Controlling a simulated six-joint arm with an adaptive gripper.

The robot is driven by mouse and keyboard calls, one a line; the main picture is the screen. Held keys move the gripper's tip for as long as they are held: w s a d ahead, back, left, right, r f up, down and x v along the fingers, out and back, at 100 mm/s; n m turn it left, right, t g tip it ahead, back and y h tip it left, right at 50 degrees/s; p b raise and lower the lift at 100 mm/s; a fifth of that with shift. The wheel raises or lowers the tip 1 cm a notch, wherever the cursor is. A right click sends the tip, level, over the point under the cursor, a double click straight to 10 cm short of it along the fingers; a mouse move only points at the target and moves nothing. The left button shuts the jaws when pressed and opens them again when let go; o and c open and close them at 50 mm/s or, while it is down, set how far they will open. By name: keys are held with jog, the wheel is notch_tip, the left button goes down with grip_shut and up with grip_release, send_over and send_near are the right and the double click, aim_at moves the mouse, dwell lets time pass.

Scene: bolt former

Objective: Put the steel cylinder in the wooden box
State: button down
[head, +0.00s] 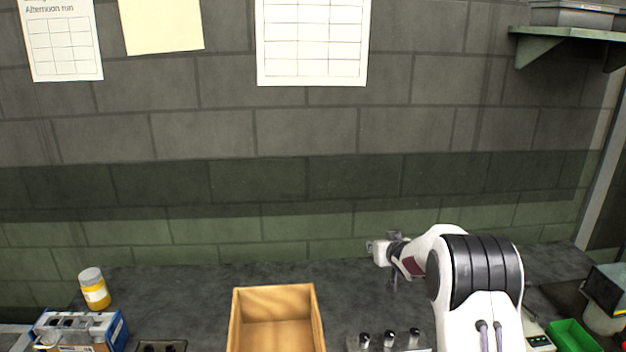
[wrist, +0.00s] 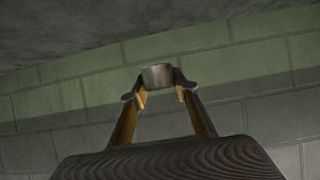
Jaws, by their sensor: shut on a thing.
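The steel cylinder (wrist: 158,76) shows as a short grey metal piece between the fingertips of my gripper (wrist: 158,90) in the wrist view. My gripper is shut on it, with a finger on each side. In the head view the wooden box (head: 234,325) stands open at the front middle of the bench, and the part of its inside in view looks empty. My arm reaches in from the right, with its wrist and gripper end above the bench, right of and behind the box. The cylinder cannot be made out in the head view.
A holder with several upright metal pins (head: 390,341) stands right of the box. A yellow jar (head: 94,289), a blue-and-white carton (head: 112,333) and a dark block with holes (head: 162,346) are to the left. A green bin (head: 573,337) is at right. The bench behind the box is clear.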

jog(key=shift+w+r, duration=0.1)
jog(key=shift+r, duration=0.1)
jog(key=shift+f, duration=0.1)
jog(key=shift+s+a+f, duration=0.2)
jog(key=shift+s+f, duration=0.6)
jog(key=shift+f, duration=0.05)
jog(key=s+a+r, duration=0.3)
jog(key=s+a, duration=0.1)
jog(key=s, duration=0.6)
jog(key=s+a+r, duration=0.4)
jog(key=s+a, duration=0.1)
jog(key=s, duration=0.6)
jog(key=shift+s+a, duration=0.15)
jog(key=shift+a, duration=0.1)
jog(key=shift+d, duration=0.1)
